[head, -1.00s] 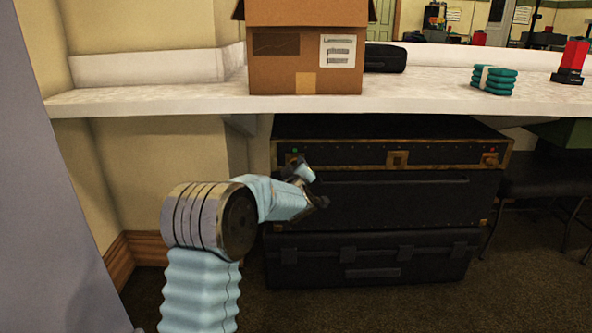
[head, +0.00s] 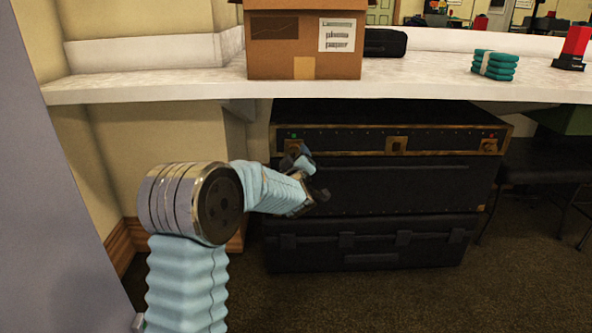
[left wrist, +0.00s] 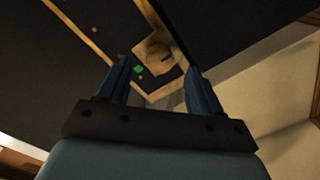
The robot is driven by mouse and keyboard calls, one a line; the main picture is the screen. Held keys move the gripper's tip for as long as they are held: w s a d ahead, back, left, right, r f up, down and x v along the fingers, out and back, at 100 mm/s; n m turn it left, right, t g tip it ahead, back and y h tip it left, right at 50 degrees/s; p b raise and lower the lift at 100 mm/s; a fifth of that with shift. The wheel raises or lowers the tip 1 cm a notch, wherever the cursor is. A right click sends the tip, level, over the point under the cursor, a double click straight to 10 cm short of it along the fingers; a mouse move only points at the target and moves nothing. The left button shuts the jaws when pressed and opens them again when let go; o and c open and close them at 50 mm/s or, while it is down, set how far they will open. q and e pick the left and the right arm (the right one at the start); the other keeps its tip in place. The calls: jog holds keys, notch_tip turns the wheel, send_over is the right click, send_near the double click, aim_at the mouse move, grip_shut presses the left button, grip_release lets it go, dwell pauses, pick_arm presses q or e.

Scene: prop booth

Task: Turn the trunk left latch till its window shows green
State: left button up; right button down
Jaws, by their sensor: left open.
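The black trunk (head: 400,182) with brass edging lies under the counter. My left gripper (head: 311,178) is open and empty, just in front of and slightly below the latch. The wrist view shows its fingers (left wrist: 157,76) apart. My right gripper is out of view.
The trunk's right latch (head: 489,145) has a red mark above it. A black case (head: 370,243) lies beneath the trunk. The counter (head: 420,90) overhangs both and holds a cardboard box (head: 305,45) and teal bundle (head: 495,65). Dark chairs (head: 545,165) stand right; floor in front is clear.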

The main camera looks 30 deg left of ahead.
pick_arm(q)
jog(key=v, duration=1)
jog(key=shift+p, duration=0.4)
jog(key=shift+w+f, duration=0.1)
jog(key=shift+f, duration=0.05)
